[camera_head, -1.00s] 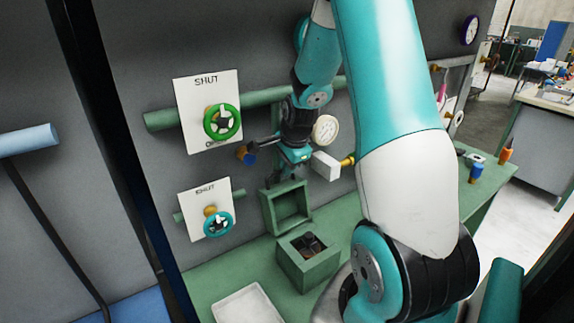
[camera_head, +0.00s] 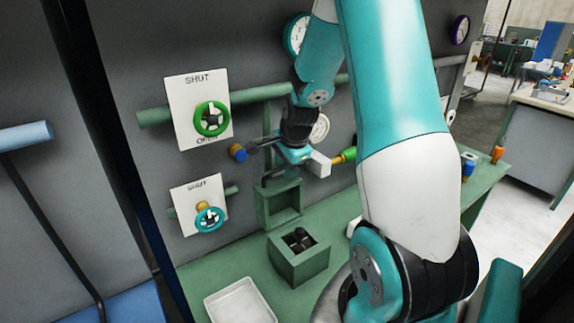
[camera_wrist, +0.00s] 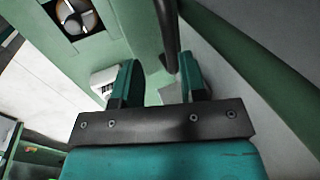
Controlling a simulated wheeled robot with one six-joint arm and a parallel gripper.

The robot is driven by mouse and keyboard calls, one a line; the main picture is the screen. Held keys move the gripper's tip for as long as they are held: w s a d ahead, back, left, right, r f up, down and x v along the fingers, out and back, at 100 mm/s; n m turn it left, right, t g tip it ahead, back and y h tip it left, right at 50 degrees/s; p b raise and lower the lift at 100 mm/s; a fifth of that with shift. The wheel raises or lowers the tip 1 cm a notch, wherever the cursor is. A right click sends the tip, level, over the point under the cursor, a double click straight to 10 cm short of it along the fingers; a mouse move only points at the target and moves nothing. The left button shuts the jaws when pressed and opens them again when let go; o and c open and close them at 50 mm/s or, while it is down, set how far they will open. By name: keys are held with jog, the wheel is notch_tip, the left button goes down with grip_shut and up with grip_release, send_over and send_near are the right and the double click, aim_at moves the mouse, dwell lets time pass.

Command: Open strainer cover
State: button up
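The green strainer box (camera_head: 299,266) stands on the green bench, with its top open and a dark cross-shaped part (camera_head: 298,240) inside. Its green cover (camera_head: 279,204) is swung up behind it, hollow side facing the box. My gripper (camera_head: 268,146) is above the cover, close to the wall; its fingers are partly lost against dark parts. In the wrist view my gripper (camera_wrist: 160,68) has its two fingers apart, with a dark rod (camera_wrist: 168,35) showing beyond the gap. I cannot tell whether it touches them. The box opening (camera_wrist: 77,14) shows at upper left there.
A green handwheel (camera_head: 211,119) and a teal handwheel (camera_head: 209,219) sit on SHUT-marked plates at left. A blue knob (camera_head: 238,152) is left of my gripper. A white block (camera_head: 319,164) is right of it. A white tray (camera_head: 240,303) lies in front.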

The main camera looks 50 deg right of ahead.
jog(key=shift+r, duration=0.15)
jog(key=b+v, duration=0.2)
jog(key=v, duration=1.5)
jog(key=shift+s+b, duration=0.15)
jog(key=shift+b, duration=0.25)
jog(key=shift+a, duration=0.1)
jog(key=s+a+f+n+y+b, duration=0.1)
jog(key=a+f+n+y, duration=0.15)
jog(key=a+n, duration=0.6)
jog(key=s+a+f+n+y+b, duration=0.1)
jog(key=a+f+n, duration=0.35)
jog(key=a, duration=0.75)
jog(key=s+a+f+n+g+y+b, duration=0.1)
jog(key=s+a+f+n+g, duration=0.1)
jog(key=s+a+n, duration=1)
jog(key=n+g, duration=0.1)
jog(key=n, duration=0.2)
jog(key=shift+a+b, duration=0.3)
jog(key=shift+a, duration=0.05)
